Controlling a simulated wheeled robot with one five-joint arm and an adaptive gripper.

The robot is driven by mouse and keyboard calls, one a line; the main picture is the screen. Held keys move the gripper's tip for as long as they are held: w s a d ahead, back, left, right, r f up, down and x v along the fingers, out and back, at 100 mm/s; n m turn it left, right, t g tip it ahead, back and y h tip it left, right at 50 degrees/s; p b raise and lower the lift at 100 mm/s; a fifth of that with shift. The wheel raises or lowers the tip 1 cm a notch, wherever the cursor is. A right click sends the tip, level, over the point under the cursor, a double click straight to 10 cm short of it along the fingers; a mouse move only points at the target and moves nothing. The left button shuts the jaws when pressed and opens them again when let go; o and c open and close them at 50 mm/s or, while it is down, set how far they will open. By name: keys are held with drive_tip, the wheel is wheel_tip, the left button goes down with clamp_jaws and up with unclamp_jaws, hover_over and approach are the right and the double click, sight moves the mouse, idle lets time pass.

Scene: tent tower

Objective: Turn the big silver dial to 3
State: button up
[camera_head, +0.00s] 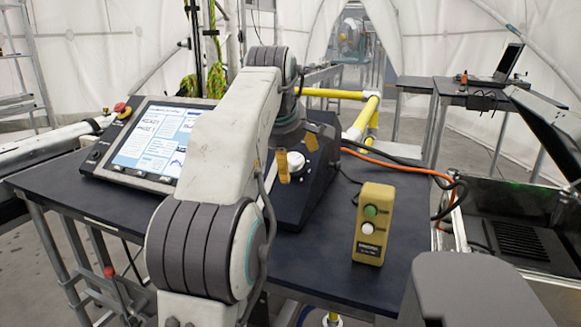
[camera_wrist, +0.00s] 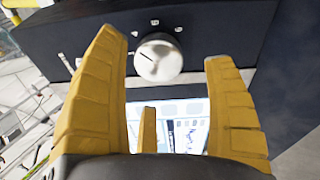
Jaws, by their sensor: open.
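The big silver dial (camera_wrist: 158,58) is round and sits on the face of a dark box (camera_wrist: 75,40). A thin dark line on the dial points to the upper left in the wrist view. Small pale labels surround it, too small to read. In the head view the dial (camera_head: 291,162) shows partly between my fingers, on the dark box (camera_head: 322,180) on the table. My gripper (camera_head: 297,153) has yellow fingers spread wide and holds nothing. In the wrist view my gripper (camera_wrist: 165,50) has a finger on each side of the dial, with gaps between; contact is not visible.
A tilted touchscreen panel (camera_head: 150,142) with a red button stands at left on the dark table (camera_head: 320,262). A yellow box (camera_head: 372,232) with green and white buttons stands at right. Orange and black cables (camera_head: 425,172) run off to the right. The table's front middle is clear.

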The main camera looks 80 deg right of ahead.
sight(291, 162)
drive_tip(key=shift+b+x, duration=0.4)
drive_tip(key=shift+x, duration=1.35)
drive_tip(key=shift+c, duration=0.5)
drive_tip(key=c, duration=1.1)
